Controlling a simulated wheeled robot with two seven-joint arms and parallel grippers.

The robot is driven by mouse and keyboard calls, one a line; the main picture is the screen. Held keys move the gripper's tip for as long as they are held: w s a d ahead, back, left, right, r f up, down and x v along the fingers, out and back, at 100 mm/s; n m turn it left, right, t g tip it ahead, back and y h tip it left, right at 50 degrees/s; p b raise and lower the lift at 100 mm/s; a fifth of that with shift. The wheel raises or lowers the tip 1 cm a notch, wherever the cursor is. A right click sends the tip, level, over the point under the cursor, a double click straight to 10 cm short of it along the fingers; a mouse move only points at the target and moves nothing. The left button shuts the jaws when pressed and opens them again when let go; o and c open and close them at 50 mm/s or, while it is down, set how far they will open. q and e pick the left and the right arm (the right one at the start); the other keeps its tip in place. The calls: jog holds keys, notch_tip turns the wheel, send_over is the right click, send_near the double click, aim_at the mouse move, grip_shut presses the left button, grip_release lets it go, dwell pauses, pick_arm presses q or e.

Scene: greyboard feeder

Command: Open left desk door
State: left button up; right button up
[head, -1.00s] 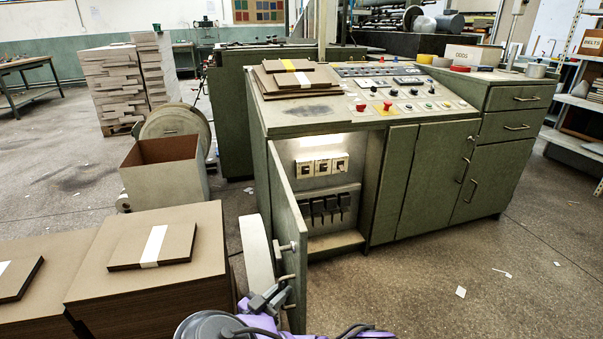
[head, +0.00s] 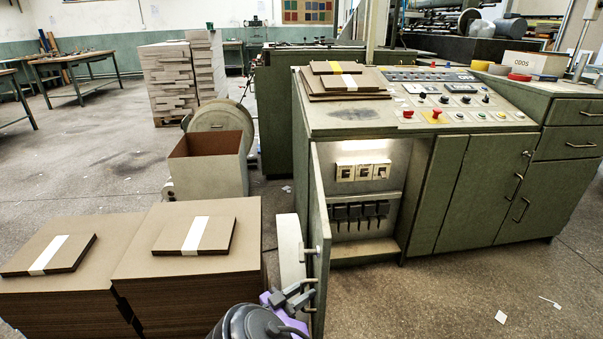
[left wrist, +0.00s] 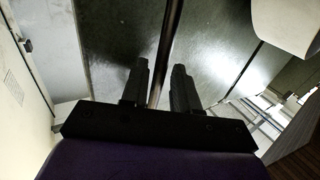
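The left desk door (head: 319,240) of the green control desk stands swung open toward me in the head view, seen nearly edge-on. Its handle (head: 312,251) is on the face turned left. My left gripper (head: 291,298) is low beside that face, close to the handle's lower end; contact cannot be told in the head view. In the left wrist view, a thin dark bar (left wrist: 166,50) runs between the two black fingers of the left gripper (left wrist: 160,85). A gap shows beside the bar, so the fingers look open around it. My right gripper is not in view.
The open compartment shows white switches (head: 363,171) and black levers (head: 360,212). A pale rounded part (head: 290,250) stands just left of the door. Board stacks (head: 190,285) and an open bin (head: 208,172) are farther left. The floor (head: 440,300) right of the door is clear except for paper scraps.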

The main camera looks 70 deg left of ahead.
pick_arm(q)
jog(key=p+v, duration=0.4)
jog(key=v, duration=0.6)
jog(key=shift+s, duration=0.3)
